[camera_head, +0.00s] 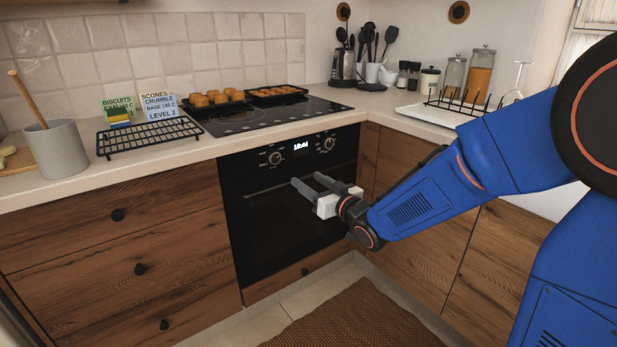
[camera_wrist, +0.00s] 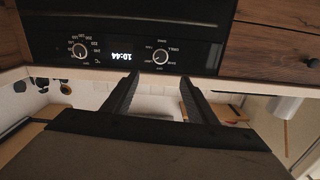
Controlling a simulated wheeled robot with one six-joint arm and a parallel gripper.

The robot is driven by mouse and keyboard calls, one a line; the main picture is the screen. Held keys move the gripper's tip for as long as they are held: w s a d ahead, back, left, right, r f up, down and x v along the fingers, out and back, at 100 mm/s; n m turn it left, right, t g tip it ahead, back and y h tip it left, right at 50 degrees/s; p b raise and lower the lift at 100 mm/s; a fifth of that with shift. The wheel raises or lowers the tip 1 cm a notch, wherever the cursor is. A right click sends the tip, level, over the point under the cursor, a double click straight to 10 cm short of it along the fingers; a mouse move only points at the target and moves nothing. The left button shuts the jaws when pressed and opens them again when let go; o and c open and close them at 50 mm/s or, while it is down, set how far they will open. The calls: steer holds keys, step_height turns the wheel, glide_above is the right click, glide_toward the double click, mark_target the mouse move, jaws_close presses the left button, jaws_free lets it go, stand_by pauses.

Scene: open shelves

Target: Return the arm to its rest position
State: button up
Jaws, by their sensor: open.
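My gripper (camera_head: 314,188) is open and empty. In the head view it is in front of the black oven (camera_head: 285,205), below the oven's control panel. I cannot tell from this view how far it is from the oven door. In the wrist view my gripper (camera_wrist: 158,82) shows two dark fingers spread apart with nothing between them. The wrist picture looks upside down, with the oven's control panel (camera_wrist: 120,55) just past the fingertips. My blue arm reaches in from the right side of the head view.
The counter holds a black wire rack (camera_head: 150,137), two trays of baked goods (camera_head: 213,104) (camera_head: 277,92) by the cooktop, and a grey pot (camera_head: 58,150). A dish rack (camera_head: 460,105) and jars stand at the right. Wooden drawers flank the oven. A brown mat (camera_head: 355,318) lies on the floor.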

steer(key=s+d+f+m+g+h, duration=0.15)
steer(key=s+d+h, duration=0.35)
steer(key=d, duration=0.5)
steer(key=s+d+r+m+g+h, duration=0.1)
steer(key=s+d+m+g+h, duration=0.15)
steer(key=s+d, duration=0.55)
steer(key=s+d+f+g, duration=0.1)
steer(key=s+d+g, duration=0.1)
steer(key=s, duration=0.6)
steer(key=s+d+f+m+g+h, duration=0.1)
steer(key=s+d+f+g, duration=0.1)
steer(key=s, duration=0.6)
steer(key=s+d+f+m+g+h, duration=0.1)
steer(key=s+d, duration=0.3)
steer(key=s, duration=0.5)
steer(key=shift+f+g, duration=0.5)
steer(key=shift+g, duration=0.1)
